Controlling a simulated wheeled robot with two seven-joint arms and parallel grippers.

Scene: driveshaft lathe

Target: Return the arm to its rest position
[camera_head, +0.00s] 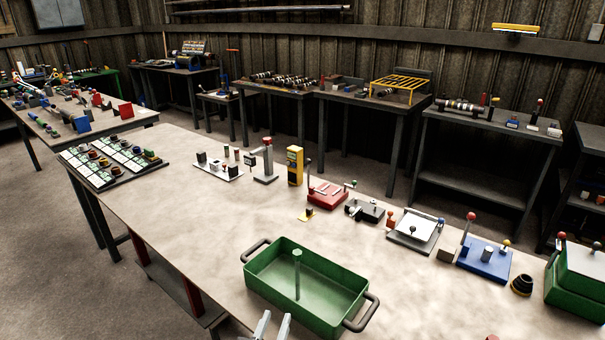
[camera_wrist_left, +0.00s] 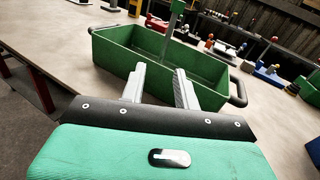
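My left gripper (camera_head: 272,325) comes in at the bottom edge of the head view, near the front wall of a green tray. In the left wrist view its two grey fingers (camera_wrist_left: 160,74) stand apart with nothing between them, pointing at the tray. The green tray (camera_head: 345,281) stands on the workbench and has a dark handle at each end. A green upright post (camera_head: 297,270) stands inside it; the post also shows in the left wrist view (camera_wrist_left: 174,20). My right gripper is not in either view.
The long workbench (camera_head: 215,222) is bare around the tray's left side. Behind the tray stand a grey stand (camera_head: 264,165), a yellow device (camera_head: 295,166), a red fixture (camera_head: 327,194) and a blue fixture (camera_head: 485,260). A green box (camera_head: 577,285) is at the right.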

